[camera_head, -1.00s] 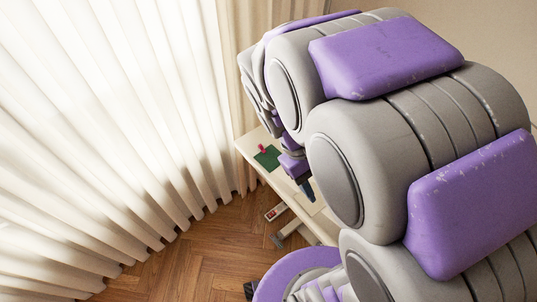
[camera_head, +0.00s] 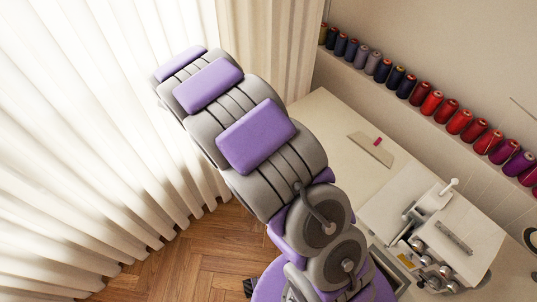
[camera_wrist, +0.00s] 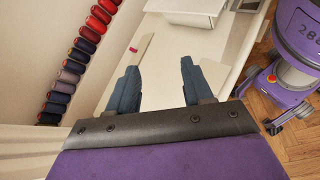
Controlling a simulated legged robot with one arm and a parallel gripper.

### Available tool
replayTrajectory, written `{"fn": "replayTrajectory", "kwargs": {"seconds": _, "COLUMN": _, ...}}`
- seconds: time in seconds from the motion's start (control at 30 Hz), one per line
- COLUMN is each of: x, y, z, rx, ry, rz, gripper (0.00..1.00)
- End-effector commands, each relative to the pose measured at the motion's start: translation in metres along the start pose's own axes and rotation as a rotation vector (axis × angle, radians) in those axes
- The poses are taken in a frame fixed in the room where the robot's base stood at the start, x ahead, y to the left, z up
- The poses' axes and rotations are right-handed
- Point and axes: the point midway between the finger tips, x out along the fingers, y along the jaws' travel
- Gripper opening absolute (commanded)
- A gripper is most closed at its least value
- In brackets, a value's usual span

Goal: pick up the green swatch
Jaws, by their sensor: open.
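The green swatch does not show in either view now. In the head view, my arm covers the spot on the table (camera_head: 316,112) where it lay a second ago. My gripper (camera_wrist: 160,72) is open and empty in the wrist view, its two dark blue fingers apart over the pale table top (camera_wrist: 162,88). The fingertips hide parts of the table. In the head view, the gripper itself is hidden beyond my arm.
A flat tan ruler-like piece (camera_head: 368,151) and a small pink object (camera_head: 378,141) lie on the table. A white sewing machine (camera_head: 452,235) stands at the right. Thread spools (camera_head: 432,103) line the wall. A pale curtain (camera_head: 110,120) hangs at the left.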

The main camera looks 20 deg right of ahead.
Motion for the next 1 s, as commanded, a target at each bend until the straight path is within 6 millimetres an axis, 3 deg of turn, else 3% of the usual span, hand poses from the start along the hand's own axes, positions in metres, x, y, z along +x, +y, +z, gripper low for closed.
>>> {"fn": "replayTrajectory", "kwargs": {"seconds": 0.3, "x": -0.020, "y": 0.009, "z": -0.075, "rx": -0.144, "ry": -0.097, "rz": 0.197, "gripper": 0.51}}
{"fn": "replayTrajectory", "kwargs": {"seconds": 0.57, "x": -0.036, "y": 0.003, "z": -0.140, "rx": -0.256, "ry": -0.162, "rz": 0.356, "gripper": 0.51}}
{"fn": "replayTrajectory", "kwargs": {"seconds": 1.0, "x": -0.058, "y": -0.042, "z": -0.251, "rx": -0.436, "ry": -0.253, "rz": 0.617, "gripper": 0.51}}
